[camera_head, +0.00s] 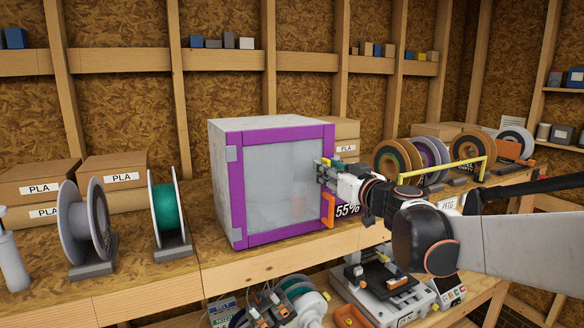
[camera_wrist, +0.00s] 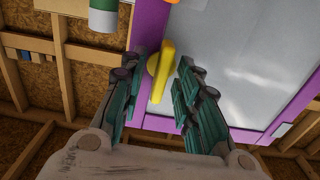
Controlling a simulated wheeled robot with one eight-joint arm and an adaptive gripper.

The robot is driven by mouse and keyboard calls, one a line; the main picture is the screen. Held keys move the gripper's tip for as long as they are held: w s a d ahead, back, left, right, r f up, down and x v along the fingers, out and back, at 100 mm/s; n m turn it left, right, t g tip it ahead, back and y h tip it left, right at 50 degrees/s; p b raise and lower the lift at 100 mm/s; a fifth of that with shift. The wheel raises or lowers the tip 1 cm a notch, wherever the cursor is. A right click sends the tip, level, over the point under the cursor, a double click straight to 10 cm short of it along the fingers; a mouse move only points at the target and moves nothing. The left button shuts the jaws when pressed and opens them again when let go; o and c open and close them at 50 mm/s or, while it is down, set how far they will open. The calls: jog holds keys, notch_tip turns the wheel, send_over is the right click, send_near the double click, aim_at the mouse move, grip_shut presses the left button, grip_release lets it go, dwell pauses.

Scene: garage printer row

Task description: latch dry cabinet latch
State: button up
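The dry cabinet (camera_head: 285,180) stands on the bench, a grey box with a purple-framed door (camera_head: 237,195) and a clear pane. The door looks closed against the body. The yellow latch (camera_wrist: 161,72) is a short bar on a round base on the purple frame, seen in the wrist view. My gripper (camera_head: 324,172) is at the door's right edge, above the orange handle (camera_head: 328,210). In the wrist view my gripper (camera_wrist: 160,82) is open, its teal-padded fingers on both sides of the latch. A gap shows on the right; left contact is unclear.
Filament spools (camera_head: 90,225) and PLA boxes (camera_head: 122,172) stand left of the cabinet. More spools (camera_head: 392,160) and a yellow bar-shaped handle (camera_head: 455,163) lie right, near my arm. A printer (camera_head: 385,290) sits on the lower shelf.

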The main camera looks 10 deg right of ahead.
jog(key=shift+s+r, duration=0.15)
jog(key=shift+s, duration=0.05)
grip_shut()
jog(key=shift+w+m, duration=0.1)
jog(key=shift+m, duration=0.3)
jog(key=m+b, duration=0.1)
jog(key=m, duration=0.3)
jog(key=m+b, duration=0.2)
jog(key=m, duration=0.2)
jog(key=m+b, duration=0.2)
jog(key=m, duration=0.1)
jog(key=shift+d+f+m, duration=0.25)
jog(key=shift+f+m, duration=0.05)
jog(key=shift+m, duration=0.1)
jog(key=m+b, duration=0.2)
jog(key=m, duration=0.3)
jog(key=shift+f, duration=0.1)
jog(key=shift+m, duration=0.3)
